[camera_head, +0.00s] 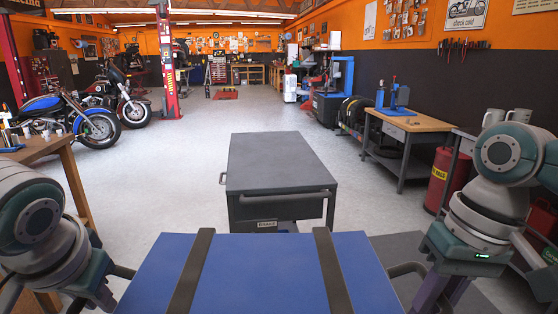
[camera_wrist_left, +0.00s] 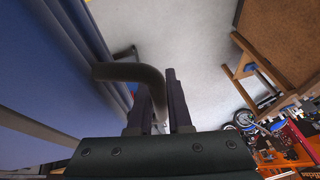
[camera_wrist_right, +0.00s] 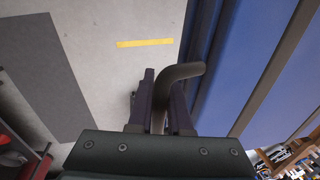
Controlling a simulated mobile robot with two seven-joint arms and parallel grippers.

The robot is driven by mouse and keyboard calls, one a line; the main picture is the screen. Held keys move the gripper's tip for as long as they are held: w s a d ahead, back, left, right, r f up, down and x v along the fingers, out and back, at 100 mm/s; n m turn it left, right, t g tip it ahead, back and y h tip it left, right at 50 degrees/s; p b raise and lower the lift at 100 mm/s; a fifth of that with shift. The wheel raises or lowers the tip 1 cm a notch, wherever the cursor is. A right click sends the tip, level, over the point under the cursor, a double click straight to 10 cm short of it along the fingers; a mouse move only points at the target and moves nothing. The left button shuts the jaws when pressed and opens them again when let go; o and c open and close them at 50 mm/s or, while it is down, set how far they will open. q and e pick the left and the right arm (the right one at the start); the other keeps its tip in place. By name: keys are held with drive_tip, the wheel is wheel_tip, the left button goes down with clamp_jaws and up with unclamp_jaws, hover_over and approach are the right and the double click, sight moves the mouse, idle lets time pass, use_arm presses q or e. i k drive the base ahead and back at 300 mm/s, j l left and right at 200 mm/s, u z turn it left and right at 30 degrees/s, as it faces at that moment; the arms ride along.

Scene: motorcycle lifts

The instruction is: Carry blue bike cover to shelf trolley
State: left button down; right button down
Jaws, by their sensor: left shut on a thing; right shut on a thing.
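The blue bike cover (camera_head: 262,275) is a blue block with two dark straps, at the bottom middle of the head view, close in front of me. Its side also shows in the left wrist view (camera_wrist_left: 60,60) and the right wrist view (camera_wrist_right: 245,75). My left gripper (camera_wrist_left: 157,92) is shut on the dark bent handle on its left side. My right gripper (camera_wrist_right: 163,95) is shut on the matching handle on its right side. The shelf trolley (camera_head: 275,165) is dark grey with a bare flat top and a front rail. It stands just beyond the cover; the cover's near part is cut off.
A wooden table (camera_head: 60,150) stands close on the left, with motorcycles (camera_head: 85,120) behind it. On the right are a workbench (camera_head: 410,125), a red canister (camera_head: 440,180) and a bench with mugs. The floor (camera_head: 185,165) is clear on both sides of the trolley.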

sight(271, 152)
drive_tip(key=i, duration=2.25)
drive_tip(key=i+u, duration=0.1)
drive_tip(key=i, duration=0.45)
drive_tip(key=i+l+u, duration=0.1)
drive_tip(key=i, duration=0.5)
